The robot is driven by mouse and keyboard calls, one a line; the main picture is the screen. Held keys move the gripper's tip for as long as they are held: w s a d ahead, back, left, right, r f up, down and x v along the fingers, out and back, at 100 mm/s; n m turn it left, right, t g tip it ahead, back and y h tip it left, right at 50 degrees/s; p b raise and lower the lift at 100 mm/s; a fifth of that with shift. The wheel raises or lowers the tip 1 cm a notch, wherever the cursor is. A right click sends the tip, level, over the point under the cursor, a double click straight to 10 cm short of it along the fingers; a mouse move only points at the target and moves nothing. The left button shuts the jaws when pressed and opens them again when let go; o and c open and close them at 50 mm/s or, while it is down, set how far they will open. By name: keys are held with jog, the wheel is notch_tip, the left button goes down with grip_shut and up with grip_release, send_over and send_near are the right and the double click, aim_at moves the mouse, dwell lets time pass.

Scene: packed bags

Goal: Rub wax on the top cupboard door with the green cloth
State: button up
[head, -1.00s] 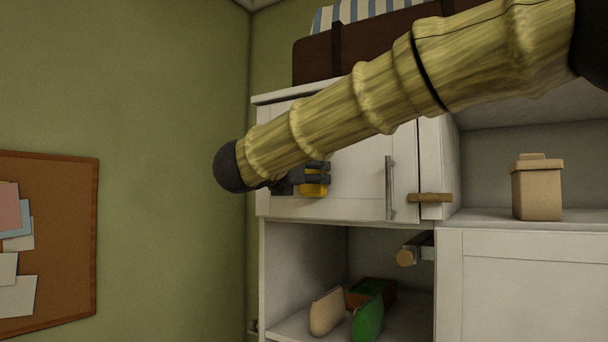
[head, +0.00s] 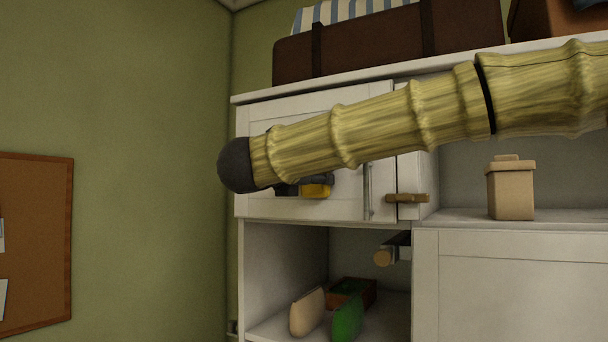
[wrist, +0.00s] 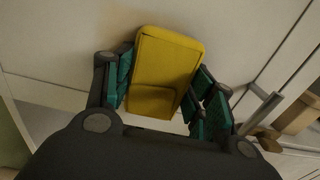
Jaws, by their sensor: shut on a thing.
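The top cupboard door (head: 290,208) is a white framed panel, shut, with a metal bar handle (head: 367,190) at its right. My gripper (head: 322,184) is in front of the door, left of the handle, partly hidden by my arm. In the wrist view, my gripper (wrist: 165,95) is shut on a yellow block (wrist: 168,65), held between its teal finger pads. The block is close to the door (wrist: 60,40); I cannot tell whether it touches. I cannot make out a green cloth in the grip. A green upright pouch (head: 348,318) stands in the open compartment below.
Beside the green pouch are a beige pouch (head: 307,312) and a brown box (head: 367,287). A wooden latch (head: 408,198) sits right of the handle. A tan canister (head: 511,192) stands on the right shelf. A brown suitcase (head: 375,45) lies on top. Green wall borders the left.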

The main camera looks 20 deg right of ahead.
jog(key=shift+s+d, duration=0.35)
jog(key=shift+s, duration=0.25)
jog(key=shift+w, duration=0.15)
jog(key=w+a, duration=0.7)
jog(key=w, duration=0.2)
jog(key=shift+w+a, duration=0.15)
jog(key=shift+a, duration=0.05)
dwell(0.9)
jog(key=shift+r, duration=0.15)
notch_tip(320, 180, up, 2)
jog(key=shift+d+r, duration=0.1)
jog(key=shift+d, duration=0.1)
